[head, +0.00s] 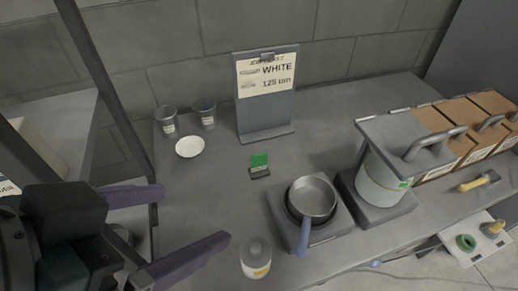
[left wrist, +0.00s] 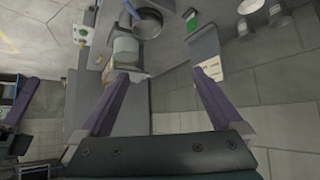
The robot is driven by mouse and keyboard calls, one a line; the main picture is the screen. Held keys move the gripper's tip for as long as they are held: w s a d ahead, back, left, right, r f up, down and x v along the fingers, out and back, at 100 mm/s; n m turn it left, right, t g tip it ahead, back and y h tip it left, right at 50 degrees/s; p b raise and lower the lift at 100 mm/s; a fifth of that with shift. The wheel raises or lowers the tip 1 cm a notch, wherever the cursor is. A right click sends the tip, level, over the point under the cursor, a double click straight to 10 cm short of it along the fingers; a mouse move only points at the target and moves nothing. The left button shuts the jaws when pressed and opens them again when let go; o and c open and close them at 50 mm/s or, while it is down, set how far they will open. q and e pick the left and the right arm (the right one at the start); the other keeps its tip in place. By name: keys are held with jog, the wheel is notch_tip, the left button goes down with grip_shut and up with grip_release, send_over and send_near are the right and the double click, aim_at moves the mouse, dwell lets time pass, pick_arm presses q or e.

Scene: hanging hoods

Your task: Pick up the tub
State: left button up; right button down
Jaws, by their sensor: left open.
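A small pale tub (head: 256,258) with a grey rounded top and a yellow-marked label stands upright near the bench's front edge in the head view. It looks like the task's tub; I cannot make it out in the left wrist view. My left gripper (head: 197,215) is open and empty, its two purple fingers reaching in from the left. The fingertips are apart from the tub, which stands to their right in the picture. The open fingers also show in the left wrist view (left wrist: 158,75), with nothing between them.
A pan (head: 314,197) with a blue handle sits right of the tub. Beyond it are a large pot (head: 380,188) under a handled grey cover and brown boxes (head: 450,112). A sign (head: 266,115), two cups (head: 165,122), a white dish (head: 190,147) and a green card (head: 259,161) stand behind.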

aim_at(246, 262)
pick_arm(q)
jog(key=w+d+f+m+h+b, duration=0.1)
jog(key=f+b, duration=0.8)
jog(key=w+d+f+t+h+b, duration=0.1)
jog(key=f+h+b, duration=0.1)
jog(key=f+b, duration=0.7)
jog(key=w+d+f+m+h+b, duration=0.1)
jog(key=f+b, duration=0.8)
jog(key=f, duration=0.1)
jog(key=shift+d+f+m+t+h, duration=0.1)
jog(key=shift+m+t+h, duration=0.2)
jog(key=x, duration=0.4)
jog(key=shift+w+d+b, duration=0.15)
jog(key=shift+b, duration=0.25)
jog(key=b+x, duration=0.1)
jog(key=x, duration=0.4)
jog(key=shift+w+f+b, duration=0.1)
jog(key=shift+f+b, duration=0.3)
jog(key=c, duration=0.9)
pick_arm(e)
notch_tip(246, 262, down, 33)
